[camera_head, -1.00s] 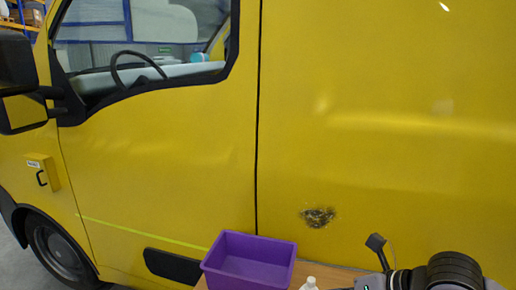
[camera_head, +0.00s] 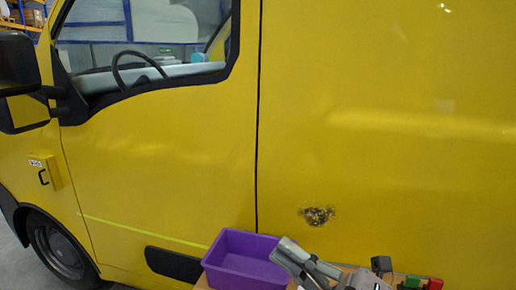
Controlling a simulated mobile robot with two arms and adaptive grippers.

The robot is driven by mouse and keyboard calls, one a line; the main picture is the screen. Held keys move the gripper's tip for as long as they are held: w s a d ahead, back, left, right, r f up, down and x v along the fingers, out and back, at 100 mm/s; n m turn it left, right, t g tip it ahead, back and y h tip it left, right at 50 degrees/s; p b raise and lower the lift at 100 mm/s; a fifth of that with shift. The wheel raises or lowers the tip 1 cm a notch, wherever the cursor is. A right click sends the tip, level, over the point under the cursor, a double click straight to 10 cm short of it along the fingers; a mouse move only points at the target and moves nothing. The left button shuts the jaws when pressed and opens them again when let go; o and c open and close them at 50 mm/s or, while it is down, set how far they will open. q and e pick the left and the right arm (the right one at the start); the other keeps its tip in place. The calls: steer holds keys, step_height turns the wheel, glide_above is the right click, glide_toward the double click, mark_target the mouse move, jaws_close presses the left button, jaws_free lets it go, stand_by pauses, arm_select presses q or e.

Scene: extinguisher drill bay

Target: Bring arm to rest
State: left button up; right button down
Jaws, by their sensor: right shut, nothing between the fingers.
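My right gripper (camera_head: 290,250) shows at the bottom, just right of the middle. It is a grey, elongated shape that slants up and to the left. Its fingers are shut and empty. Its tip is at the right rim of the purple bin (camera_head: 228,274) in the picture; I cannot tell whether they touch. Part of my right arm shows behind it at the bottom edge. My left gripper is not in view.
A wooden table top (camera_head: 346,268) shows at the bottom edge. Small red (camera_head: 435,284) and green (camera_head: 412,281) things sit at its right. Behind stands a yellow van (camera_head: 160,180) with a dark scorched patch (camera_head: 317,216).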

steer(key=w+d+f+m+t+h, duration=0.3)
steer(key=d+m+t+h, duration=0.2)
steer(key=d+m+h, duration=0.4)
steer(key=w+d+f+m+t+h, duration=0.35)
steer(key=m+t+h, duration=0.35)
steer(key=m, duration=0.5)
steer(key=s+d+f+m+g+h, duration=0.1)
steer(key=d+f+m+g+h, duration=0.45)
steer(key=f, duration=0.55)
steer(key=s+d+f+m+g, duration=0.1)
steer(key=s+f+g, duration=0.3)
steer(key=f, duration=0.3)
steer(key=s+f+m+g, duration=0.1)
steer(key=s+f+g, duration=0.35)
steer(key=f, duration=0.35)
steer(key=s+a+f+g+y, duration=0.25)
steer(key=s+f+g, duration=0.4)
steer(key=s, duration=0.65)
step_height(320, 180, down, 28)
steer(key=s+h, duration=0.1)
steer(key=s, duration=0.1)
steer(key=s+d+f+g, duration=0.1)
steer(key=s+d+f, duration=0.1)
steer(key=s+f, duration=1.3)
steer(key=shift+s+f+n+g, duration=0.15)
steer(key=shift+s+n+g, duration=0.2)
steer(key=shift+s, duration=0.1)
